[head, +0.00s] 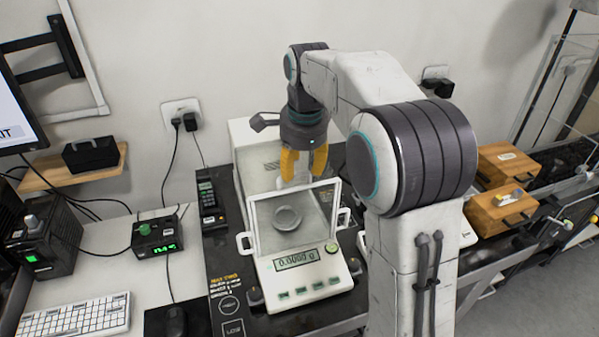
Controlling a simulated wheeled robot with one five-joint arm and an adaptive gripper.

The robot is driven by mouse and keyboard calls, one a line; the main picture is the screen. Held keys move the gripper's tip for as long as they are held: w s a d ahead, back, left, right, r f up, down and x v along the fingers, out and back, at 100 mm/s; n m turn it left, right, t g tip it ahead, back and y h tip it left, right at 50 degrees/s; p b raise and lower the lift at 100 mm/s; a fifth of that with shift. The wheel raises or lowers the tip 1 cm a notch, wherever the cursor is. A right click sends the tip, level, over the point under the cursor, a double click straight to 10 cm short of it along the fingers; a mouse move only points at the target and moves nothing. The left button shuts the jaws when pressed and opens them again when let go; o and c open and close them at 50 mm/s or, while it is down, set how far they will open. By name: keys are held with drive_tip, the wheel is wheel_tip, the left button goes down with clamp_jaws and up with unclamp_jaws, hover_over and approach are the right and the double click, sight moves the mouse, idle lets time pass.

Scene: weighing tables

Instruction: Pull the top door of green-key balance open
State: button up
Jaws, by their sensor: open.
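The green-key balance (311,286) stands on the dark weighing table, with green keys along its front and a lit display (297,259). Its clear draft shield (262,229) surrounds a round pan (288,217), with a white handle on each side. My gripper (303,176) points down with yellow fingers, open, over the rear upper part of the shield. A small pale piece shows near the fingertips; I cannot tell whether it is the top door's handle or whether the fingers touch it. My gripper partly hides the top door, and its position is unclear.
A white housing (250,150) stands behind the shield. A dark handheld device (207,196) lies left of the balance, and a green-lit box (155,236) farther left. Wooden boxes (502,205) stand at right. My arm covers the area right of the balance.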

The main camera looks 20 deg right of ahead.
drive_tip(key=shift+w+f, duration=0.2)
drive_tip(key=shift+f, duration=0.9)
clamp_jaws()
